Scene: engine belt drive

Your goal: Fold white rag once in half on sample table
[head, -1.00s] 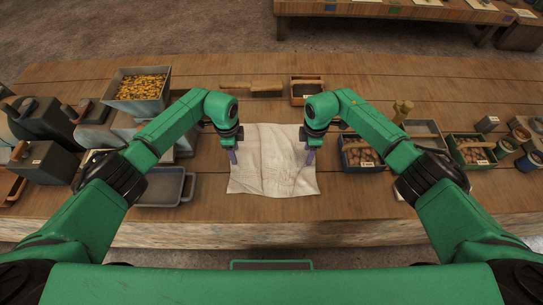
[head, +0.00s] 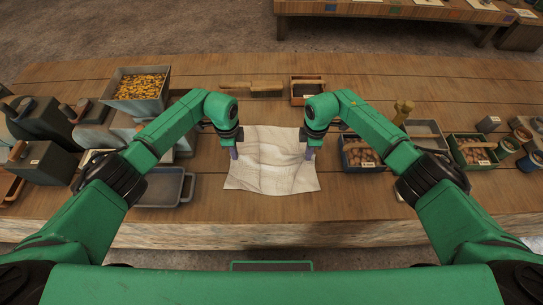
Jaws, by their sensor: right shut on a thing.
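The white rag (head: 270,165) lies on the wooden sample table, roughly square and wrinkled, with its near edge spread out towards me. My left gripper (head: 234,153) is at the rag's left edge, pointing down; its jaws are too small to read. My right gripper (head: 309,153) is at the rag's right edge and is shut on the rag. The far corners of the rag are partly hidden by my wrists.
A grey tray (head: 188,188) is left of the rag. A wooden brush (head: 262,87) and a small box (head: 295,98) lie beyond. Table in front of the rag is clear.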

